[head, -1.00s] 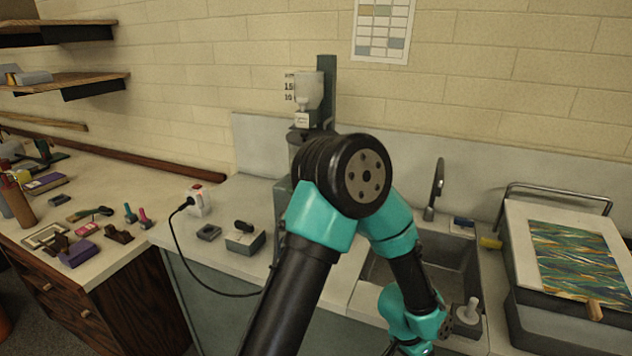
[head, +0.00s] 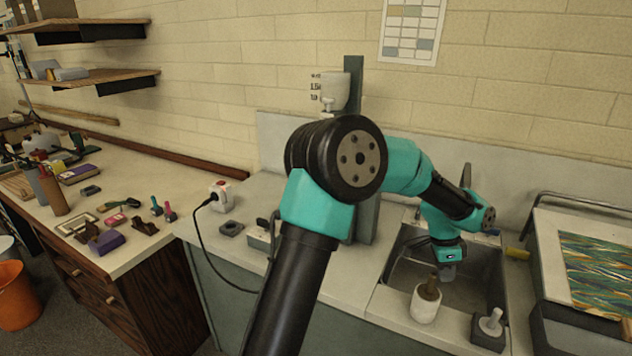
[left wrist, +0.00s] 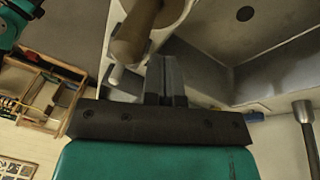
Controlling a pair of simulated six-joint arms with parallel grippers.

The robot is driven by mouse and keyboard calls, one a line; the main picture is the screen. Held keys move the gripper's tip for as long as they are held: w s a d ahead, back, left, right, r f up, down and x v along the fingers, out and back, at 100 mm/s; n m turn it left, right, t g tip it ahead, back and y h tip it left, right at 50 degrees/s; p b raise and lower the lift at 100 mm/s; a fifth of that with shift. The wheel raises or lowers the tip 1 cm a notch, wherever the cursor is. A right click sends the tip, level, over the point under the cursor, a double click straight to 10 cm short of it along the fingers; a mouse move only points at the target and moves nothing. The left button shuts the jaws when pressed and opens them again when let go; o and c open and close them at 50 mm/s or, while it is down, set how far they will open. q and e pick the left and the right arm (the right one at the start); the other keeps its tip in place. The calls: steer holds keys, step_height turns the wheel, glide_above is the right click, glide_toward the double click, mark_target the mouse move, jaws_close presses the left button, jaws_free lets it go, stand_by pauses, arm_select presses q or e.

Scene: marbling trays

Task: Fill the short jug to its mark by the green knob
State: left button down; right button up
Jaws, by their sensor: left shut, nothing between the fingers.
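A white, round vessel with a brown upright handle (head: 425,305) stands at the front edge of the sink; I cannot tell if it is the short jug. Its handle (left wrist: 135,35) shows large in the left wrist view. My left gripper (head: 447,272) is shut and empty, over the sink just behind the vessel and apart from it. Its closed fingers (left wrist: 165,78) show beside the handle in the left wrist view. No fill mark is readable and no green knob can be made out. My right gripper is not in view.
The sink (head: 475,272) lies under my left gripper. A grey block with a white peg (head: 490,325) stands right of the vessel. A marbling tray (head: 545,245) is at the right. A white dispenser (head: 335,90) hangs on a grey column behind my arm.

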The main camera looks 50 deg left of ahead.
arm_select(q)
steer(key=w+a+r+m, duration=0.1)
steer(key=w+a+r, duration=0.1)
steer(key=a+r, duration=0.3)
steer(key=w+a+r, duration=0.2)
steer(key=a, duration=0.5)
steer(key=s+a+r+m+y, duration=0.1)
steer(key=s+a+r, duration=0.2)
steer(key=a+r, duration=0.3)
steer(key=s+a+r+m+y, duration=0.1)
steer(key=s+a+r, duration=0.3)
steer(key=a, duration=0.9)
steer(key=s+a+r+y, duration=0.1)
steer(key=s+a+r, duration=0.2)
steer(key=a+r, duration=0.6)
steer(key=shift+s+a+r+m, duration=0.2)
steer(key=shift+a+m, duration=0.2)
steer(key=shift+a, duration=0.2)
step_height(320, 180, down, 14)
steer(key=shift+f, duration=0.1)
